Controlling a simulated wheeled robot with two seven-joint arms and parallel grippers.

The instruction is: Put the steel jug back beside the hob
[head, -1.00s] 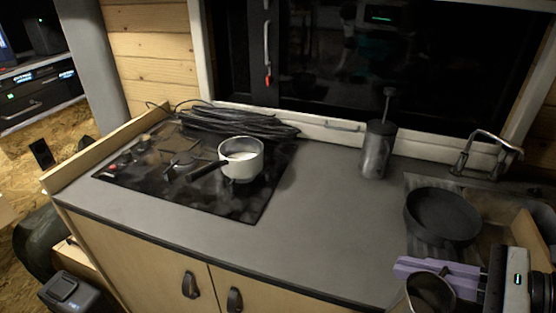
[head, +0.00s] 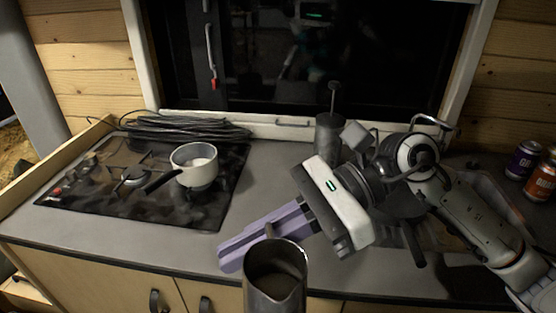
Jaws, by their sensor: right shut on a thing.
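The steel jug (head: 275,285) is upright at the lower middle of the head view, its base cut off by the bottom edge. My right gripper (head: 262,237) is shut on it by the upper part, with purple fingers near its rim. The jug appears in front of the counter's front edge. The black hob (head: 90,209) lies on the left part of the grey counter (head: 262,188), up and left of the jug. My left gripper is not in view.
A white saucepan (head: 203,177) with a dark handle stands on the hob. A black cable coil (head: 175,127) lies behind it. A dark plunger pot (head: 328,133) stands at the back, near my right arm. Two cans (head: 522,160) are far right.

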